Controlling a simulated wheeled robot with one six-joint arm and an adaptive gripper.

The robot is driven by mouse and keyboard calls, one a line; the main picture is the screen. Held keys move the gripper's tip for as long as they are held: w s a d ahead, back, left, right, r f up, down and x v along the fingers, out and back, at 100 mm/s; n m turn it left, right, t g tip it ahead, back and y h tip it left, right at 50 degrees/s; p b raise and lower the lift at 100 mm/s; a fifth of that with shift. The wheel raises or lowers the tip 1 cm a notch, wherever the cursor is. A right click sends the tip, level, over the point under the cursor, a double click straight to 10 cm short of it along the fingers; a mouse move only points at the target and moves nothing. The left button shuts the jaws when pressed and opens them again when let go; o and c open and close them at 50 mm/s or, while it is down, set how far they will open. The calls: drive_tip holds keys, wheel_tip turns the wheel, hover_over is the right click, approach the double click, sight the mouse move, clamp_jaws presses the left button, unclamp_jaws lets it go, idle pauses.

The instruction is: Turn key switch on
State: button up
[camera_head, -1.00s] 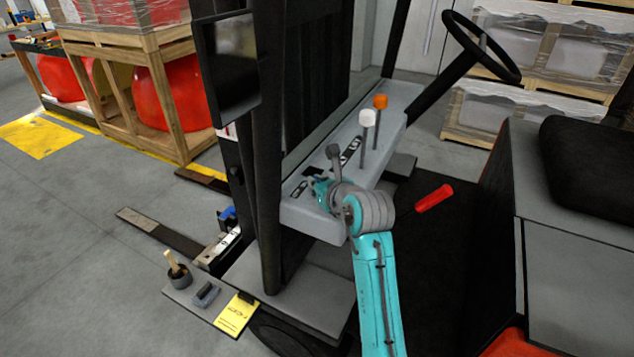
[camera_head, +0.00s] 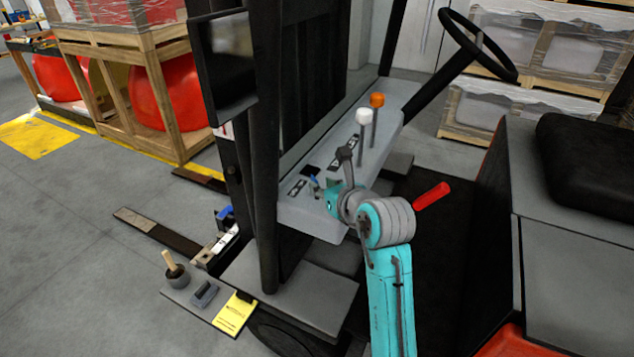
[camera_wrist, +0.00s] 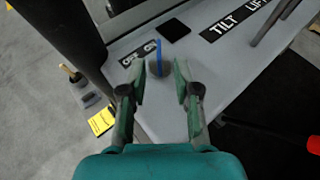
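The key switch (camera_wrist: 159,52) has a blue key standing on the grey console (camera_wrist: 240,95), beside a small black OFF/ON label (camera_wrist: 138,52). In the wrist view the blue key's top lies beside the label's ON end; its exact turn angle is hard to tell. It also shows small in the head view (camera_head: 315,182). My gripper (camera_wrist: 160,70) is open, with one finger to each side of the switch's lower part in the picture. Whether a finger touches it is unclear. In the head view my gripper (camera_head: 330,197) is just right of the key.
Levers with a dark knob (camera_head: 344,154), a white knob (camera_head: 364,116) and an orange knob (camera_head: 377,100) rise from the console behind my gripper. A black mast post (camera_head: 267,150) stands to the left. The steering wheel (camera_head: 478,45) is farther back.

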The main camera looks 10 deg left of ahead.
drive_tip(key=v, duration=0.6)
drive_tip(key=shift+s+d, duration=0.1)
drive_tip(key=shift+s, duration=0.1)
drive_tip(key=shift+r, duration=0.1)
